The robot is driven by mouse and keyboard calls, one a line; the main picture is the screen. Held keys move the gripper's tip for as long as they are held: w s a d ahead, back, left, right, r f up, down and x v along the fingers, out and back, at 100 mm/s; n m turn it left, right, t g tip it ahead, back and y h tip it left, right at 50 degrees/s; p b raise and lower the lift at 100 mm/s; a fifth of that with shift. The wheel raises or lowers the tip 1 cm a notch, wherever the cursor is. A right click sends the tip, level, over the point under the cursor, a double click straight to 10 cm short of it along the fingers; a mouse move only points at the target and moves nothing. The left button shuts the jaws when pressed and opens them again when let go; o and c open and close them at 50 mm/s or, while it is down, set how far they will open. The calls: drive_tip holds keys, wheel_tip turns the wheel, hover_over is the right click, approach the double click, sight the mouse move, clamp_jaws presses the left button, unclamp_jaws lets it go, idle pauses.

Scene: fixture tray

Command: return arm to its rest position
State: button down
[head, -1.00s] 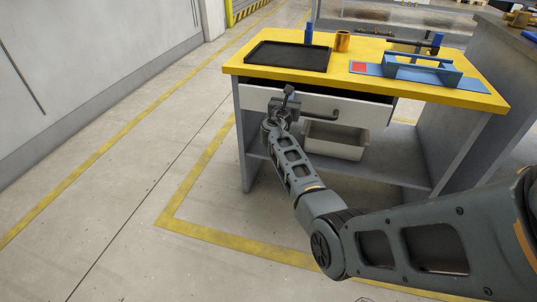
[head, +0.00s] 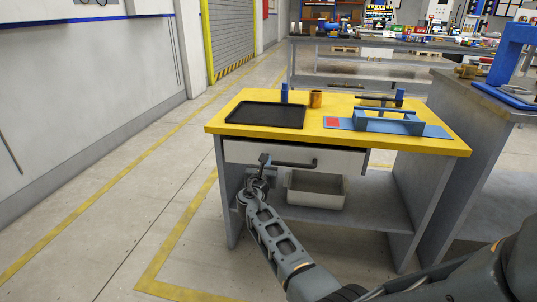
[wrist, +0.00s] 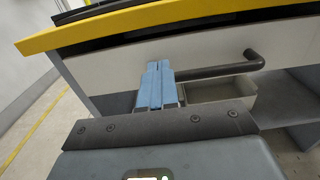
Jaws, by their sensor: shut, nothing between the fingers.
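My gripper (head: 265,160) is in front of the workbench's drawer (head: 335,160), by the left end of the dark bar handle (head: 298,164). In the wrist view its two blue fingers (wrist: 158,66) are together with nothing between them. They overlap the left end of the handle (wrist: 220,69) there; I cannot tell whether they touch it. A narrow dark gap shows between the drawer front (wrist: 215,45) and the yellow bench top (head: 225,127). My arm reaches from the lower right toward the bench.
On the bench top are a black tray (head: 266,115), a blue cylinder (head: 284,94), a brass cylinder (head: 316,99) and a blue fixture (head: 388,123). A grey bin (head: 316,190) stands on the lower shelf. A grey table (head: 490,105) is at right. Floor at left is clear.

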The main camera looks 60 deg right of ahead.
drive_tip(key=shift+p+v, duration=0.4)
drive_tip(key=shift+v, duration=2.3)
